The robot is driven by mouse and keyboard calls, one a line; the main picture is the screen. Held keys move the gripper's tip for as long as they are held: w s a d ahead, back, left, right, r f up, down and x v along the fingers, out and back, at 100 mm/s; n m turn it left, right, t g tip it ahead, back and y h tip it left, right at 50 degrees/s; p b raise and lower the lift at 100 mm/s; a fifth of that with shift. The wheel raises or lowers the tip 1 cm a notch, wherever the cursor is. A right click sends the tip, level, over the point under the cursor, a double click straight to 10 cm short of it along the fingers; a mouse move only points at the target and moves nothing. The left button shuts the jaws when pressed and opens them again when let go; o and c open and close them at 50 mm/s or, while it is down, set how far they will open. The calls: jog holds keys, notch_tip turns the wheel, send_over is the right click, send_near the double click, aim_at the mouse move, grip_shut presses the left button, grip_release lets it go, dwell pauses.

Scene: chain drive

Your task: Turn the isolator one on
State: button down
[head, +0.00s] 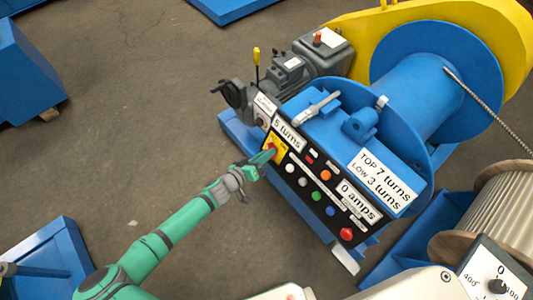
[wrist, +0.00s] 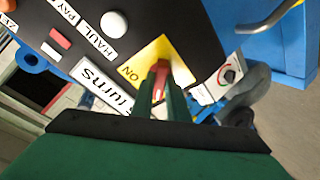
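The isolator is a red handle on a yellow plate (head: 279,149) at the left end of the black control panel. In the wrist view, the yellow plate (wrist: 178,62) carries the word ON beside the red handle (wrist: 160,72). My gripper (head: 267,156) reaches the panel from the lower left. In the wrist view, the green fingers of my gripper (wrist: 163,95) stand close together on both sides of the red handle, with red showing between them. They look shut on it. The fingers hide part of the handle.
The black panel (head: 318,202) bears several coloured buttons and the labels "5 turns" (head: 288,134) and "0 amps" (head: 357,200). A blue winch drum (head: 415,90) stands behind it. A cable reel (head: 497,215) is at the right. Open floor (head: 130,110) lies to the left.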

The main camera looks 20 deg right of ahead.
jog(key=shift+m, duration=0.5)
jog(key=m+g, duration=0.1)
jog(key=m, duration=0.5)
jog(key=m+g+h, duration=0.1)
jog(key=m, duration=0.5)
jog(key=w+m+g, duration=0.1)
jog(key=m+g, duration=0.1)
jog(key=m, duration=0.5)
jog(key=shift+a+h, duration=0.15)
jog(key=shift+h, duration=0.15)
jog(key=shift+m, duration=0.3)
jog(key=c, duration=1.7)
grip_release()
